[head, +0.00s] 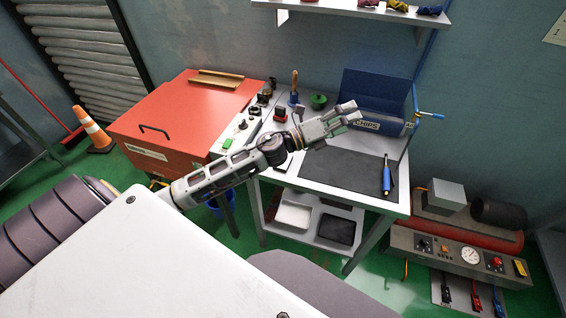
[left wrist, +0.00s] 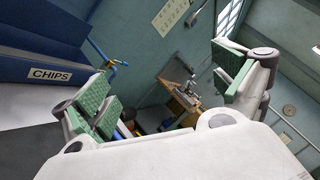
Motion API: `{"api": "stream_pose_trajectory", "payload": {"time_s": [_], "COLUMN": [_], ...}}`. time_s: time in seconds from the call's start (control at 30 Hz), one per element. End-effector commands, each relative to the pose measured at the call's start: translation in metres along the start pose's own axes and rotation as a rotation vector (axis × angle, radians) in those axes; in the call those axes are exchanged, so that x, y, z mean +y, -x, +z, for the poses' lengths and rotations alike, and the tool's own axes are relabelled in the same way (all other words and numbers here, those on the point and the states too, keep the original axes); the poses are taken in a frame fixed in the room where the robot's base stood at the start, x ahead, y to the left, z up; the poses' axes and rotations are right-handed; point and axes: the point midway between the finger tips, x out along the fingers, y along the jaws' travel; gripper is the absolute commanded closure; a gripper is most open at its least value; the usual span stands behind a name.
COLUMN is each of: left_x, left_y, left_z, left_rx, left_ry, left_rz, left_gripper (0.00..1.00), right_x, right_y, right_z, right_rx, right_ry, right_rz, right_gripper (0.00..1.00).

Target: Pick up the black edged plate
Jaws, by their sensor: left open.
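On the lower shelf of the cart lie a black, pale-edged plate or tray (head: 335,230) and a white one (head: 294,214) to its left. I cannot tell for sure which thing the task's plate is. My left gripper (head: 350,112) is above the worktop, near the blue bin, well above the lower shelf. In the left wrist view its green-padded fingers (left wrist: 165,88) are wide apart, with nothing between them. My right gripper is not in view.
The cart worktop carries a dark mat (head: 345,173), a blue-handled tool (head: 386,178), a blue CHIPS bin (head: 372,100) and several small tools at left. An orange cabinet (head: 175,118) stands left, a compressor (head: 463,250) right. A wall shelf (head: 340,10) is above.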

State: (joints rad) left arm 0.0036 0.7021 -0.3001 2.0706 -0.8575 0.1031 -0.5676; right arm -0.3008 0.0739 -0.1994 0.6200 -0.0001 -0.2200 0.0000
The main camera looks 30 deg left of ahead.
Motion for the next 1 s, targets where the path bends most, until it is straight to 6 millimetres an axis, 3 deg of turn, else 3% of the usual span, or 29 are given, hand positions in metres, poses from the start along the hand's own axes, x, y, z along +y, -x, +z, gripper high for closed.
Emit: {"api": "stream_pose_trajectory", "payload": {"time_s": [0.23,0.47,0.77,1.0], "left_x": [0.001,0.015,0.052,0.087], "left_y": [-0.001,0.011,0.044,0.084], "left_z": [-0.016,-0.028,-0.027,-0.006], "left_rx": [0.221,0.439,0.739,0.995], "left_ry": [-0.275,-0.511,-0.785,-0.964], "left_rz": [-0.065,-0.103,-0.115,-0.093], "left_gripper": [0.04,0.04,0.04,0.04], "right_x": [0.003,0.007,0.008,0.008], "right_y": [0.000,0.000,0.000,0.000], "right_z": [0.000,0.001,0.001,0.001], "right_rx": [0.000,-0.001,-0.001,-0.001], "right_ry": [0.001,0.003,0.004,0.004], "right_rz": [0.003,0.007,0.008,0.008], "right_gripper": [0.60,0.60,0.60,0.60]}}
